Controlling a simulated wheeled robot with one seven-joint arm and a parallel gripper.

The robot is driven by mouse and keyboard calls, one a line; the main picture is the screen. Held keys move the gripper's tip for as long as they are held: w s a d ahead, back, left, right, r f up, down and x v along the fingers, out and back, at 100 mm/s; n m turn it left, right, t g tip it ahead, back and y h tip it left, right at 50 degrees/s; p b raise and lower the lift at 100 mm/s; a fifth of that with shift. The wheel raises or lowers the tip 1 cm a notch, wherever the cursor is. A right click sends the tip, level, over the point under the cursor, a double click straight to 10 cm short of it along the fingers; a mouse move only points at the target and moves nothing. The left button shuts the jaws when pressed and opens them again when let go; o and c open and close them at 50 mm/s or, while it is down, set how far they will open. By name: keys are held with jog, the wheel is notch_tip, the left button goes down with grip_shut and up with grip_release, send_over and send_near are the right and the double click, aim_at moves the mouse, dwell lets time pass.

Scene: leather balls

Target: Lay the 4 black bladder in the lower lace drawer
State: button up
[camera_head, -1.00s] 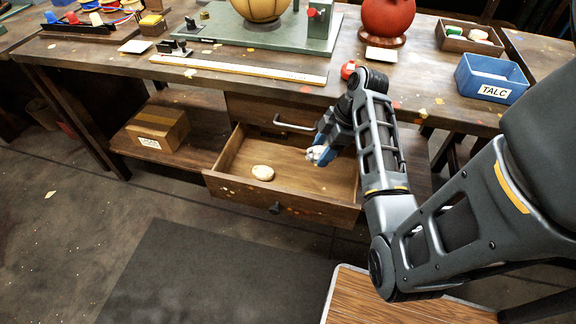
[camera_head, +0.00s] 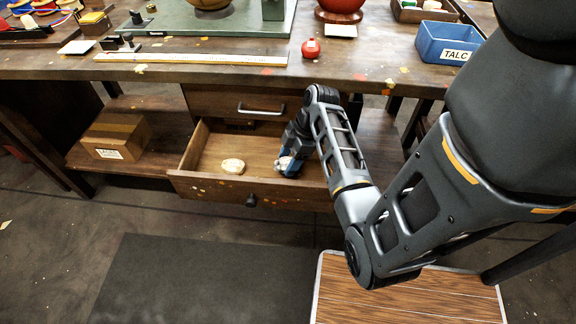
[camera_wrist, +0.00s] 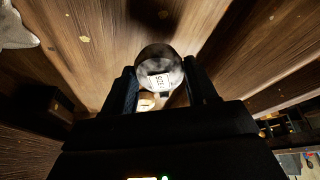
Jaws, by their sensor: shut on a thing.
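The open lower drawer (camera_head: 205,190) sticks out below the bench, its floor mostly bare wood. A pale cream, lumpy thing (camera_head: 233,166) lies in it left of my gripper. A pale thing also shows at the upper left of the wrist view (camera_wrist: 17,30). My gripper (camera_head: 285,166) is down inside the drawer's right half. In the wrist view its fingers (camera_wrist: 163,85) are shut on a rounded grey-white thing (camera_wrist: 155,56) with a small white label. No plainly black bladder shows.
A closed upper drawer (camera_head: 262,109) with a metal handle sits above the open one. A cardboard box (camera_head: 116,137) stands on the shelf at left. On the bench are a red labelled round thing (camera_head: 310,49), a ruler (camera_head: 190,58) and a blue TALC bin (camera_head: 449,42).

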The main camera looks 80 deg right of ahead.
jog(key=shift+f, duration=1.45)
jog(key=o, duration=1.1)
jog(key=shift+f, duration=0.1)
jog(key=v, duration=1.2)
jog(key=shift+p, duration=0.35)
